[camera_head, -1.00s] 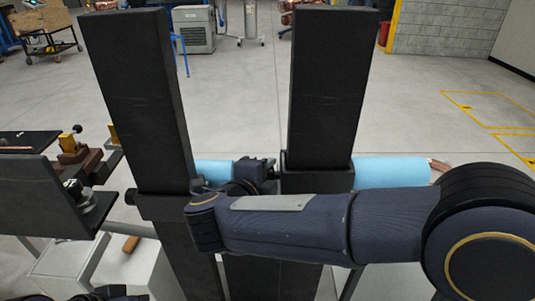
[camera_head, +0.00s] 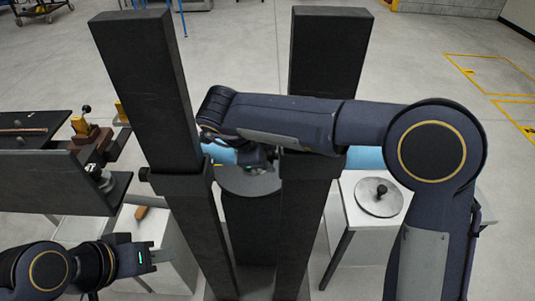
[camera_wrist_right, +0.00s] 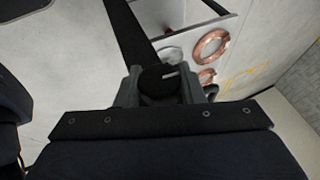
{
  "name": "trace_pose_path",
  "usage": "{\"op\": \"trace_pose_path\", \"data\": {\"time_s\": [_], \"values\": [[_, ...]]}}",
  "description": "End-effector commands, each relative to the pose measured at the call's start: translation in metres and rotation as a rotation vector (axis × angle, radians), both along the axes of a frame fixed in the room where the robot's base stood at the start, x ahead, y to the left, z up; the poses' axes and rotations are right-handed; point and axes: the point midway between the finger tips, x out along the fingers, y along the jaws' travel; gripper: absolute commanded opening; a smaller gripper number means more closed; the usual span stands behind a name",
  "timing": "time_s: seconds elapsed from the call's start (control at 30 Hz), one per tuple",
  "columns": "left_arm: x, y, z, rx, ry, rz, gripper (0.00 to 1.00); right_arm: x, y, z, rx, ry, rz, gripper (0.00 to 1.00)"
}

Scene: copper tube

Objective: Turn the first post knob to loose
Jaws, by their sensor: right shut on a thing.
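Two tall black posts stand side by side, a left post (camera_head: 150,90) and a right post (camera_head: 329,60), each with a collar. A small dark knob (camera_head: 143,174) sticks out from the left side of the left post's collar. My right gripper (camera_head: 270,156) is between the posts, by the left side of the right post's collar. In the right wrist view its fingers are shut on a round dark knob (camera_wrist_right: 157,80) with a pale mark. In the head view my forearm and the gripper partly hide that knob. My left gripper (camera_head: 148,258) is low at left, away from both posts; its jaw opening is unclear.
A light blue tube part (camera_head: 365,158) shows beside the right post. A white stand (camera_head: 350,215) bears a round metal disc (camera_head: 379,197). A dark bench (camera_head: 60,185) with fittings is at left. Copper coils (camera_wrist_right: 210,47) show in the right wrist view.

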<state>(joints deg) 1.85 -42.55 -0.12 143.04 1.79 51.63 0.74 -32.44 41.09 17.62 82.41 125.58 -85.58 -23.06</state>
Motion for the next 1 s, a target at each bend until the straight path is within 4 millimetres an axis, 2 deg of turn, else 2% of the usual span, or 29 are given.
{"op": "trace_pose_path", "data": {"time_s": [0.3, 0.77, 0.8, 0.97, 1.0], "values": [[0.0, 0.0001, -0.0001, 0.0, 0.0, 0.0, 0.36, -0.0003, -0.0003, -0.0015, -0.002, 0.103, -0.001, 0.12], [0.0, 0.0, -0.0001, 0.0, 0.0, 0.0, 0.36, -0.0006, -0.0007, -0.0014, -0.004, 0.117, -0.002, 0.12], [0.0, 0.0, -0.0001, 0.0, 0.0, 0.0, 0.36, -0.0006, -0.0007, -0.0014, -0.004, 0.117, -0.002, 0.36], [0.0, 0.0001, -0.0001, 0.0, 0.0, 0.0, 0.36, -0.0004, -0.0006, -0.0012, -0.004, 0.115, -0.001, 0.57], [0.0, 0.0, 0.0, 0.0, 0.0, 0.0, 0.36, -0.0004, -0.0006, -0.001, -0.003, 0.115, -0.001, 0.57]]}}
